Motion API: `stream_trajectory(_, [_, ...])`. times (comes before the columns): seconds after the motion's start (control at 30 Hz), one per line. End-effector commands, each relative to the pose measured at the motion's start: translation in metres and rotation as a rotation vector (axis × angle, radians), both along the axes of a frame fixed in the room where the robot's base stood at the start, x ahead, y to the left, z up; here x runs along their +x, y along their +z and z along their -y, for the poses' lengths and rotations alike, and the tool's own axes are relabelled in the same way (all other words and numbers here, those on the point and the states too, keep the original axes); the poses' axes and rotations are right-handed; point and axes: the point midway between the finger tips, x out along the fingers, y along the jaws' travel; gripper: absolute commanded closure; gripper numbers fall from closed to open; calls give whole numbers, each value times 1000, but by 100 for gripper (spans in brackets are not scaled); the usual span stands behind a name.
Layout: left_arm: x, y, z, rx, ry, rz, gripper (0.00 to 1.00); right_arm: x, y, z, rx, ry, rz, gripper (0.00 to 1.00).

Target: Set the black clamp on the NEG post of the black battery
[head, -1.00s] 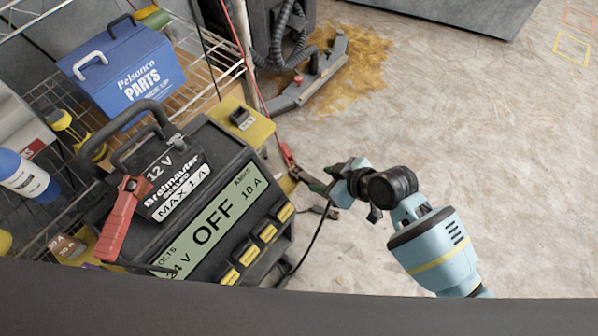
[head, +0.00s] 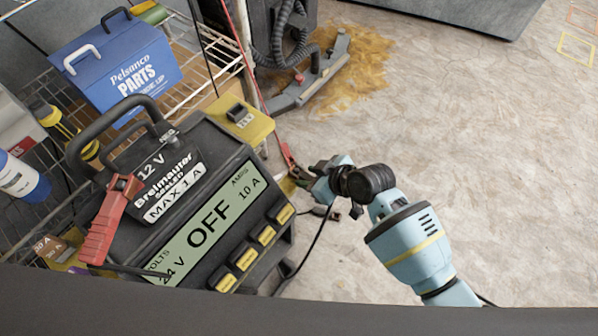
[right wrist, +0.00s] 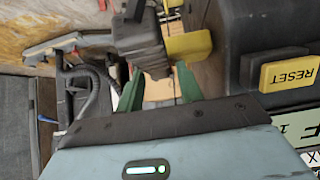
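The black battery (head: 150,165), marked 12 V, sits on top of the charger (head: 215,250). A small NEG label (head: 168,133) shows at its far right corner; the post itself is hard to make out. My right gripper (head: 308,180) is beside the charger's right side, and its green fingers are spread in the right wrist view (right wrist: 158,72). A dark grey block (right wrist: 142,42), which looks like the black clamp, is just ahead of and partly between the fingers. I cannot tell if they touch it. My left gripper is out of view.
A red clamp (head: 110,220) stands at the battery's left side. A second red clamp (head: 289,158) is close to my right gripper. A black cable (head: 312,250) loops beside the charger. A wire shelf with a blue parts box (head: 120,65) stands behind. The floor at right is clear.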

Motion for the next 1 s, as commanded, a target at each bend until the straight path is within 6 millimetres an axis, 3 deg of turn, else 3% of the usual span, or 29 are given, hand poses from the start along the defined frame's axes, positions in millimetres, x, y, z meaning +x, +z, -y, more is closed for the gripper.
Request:
stream_trajectory(0.03, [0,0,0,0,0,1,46,0,0,0,0,0,0,70])
stream_trajectory(0.27, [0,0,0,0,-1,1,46,0,0,0,0,0,0,100])
stream_trajectory(0.67, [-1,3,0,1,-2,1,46,1,10,0,2,0,3,100])
stream_trajectory(1.0, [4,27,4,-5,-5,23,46,1,72,0,2,1,6,100])
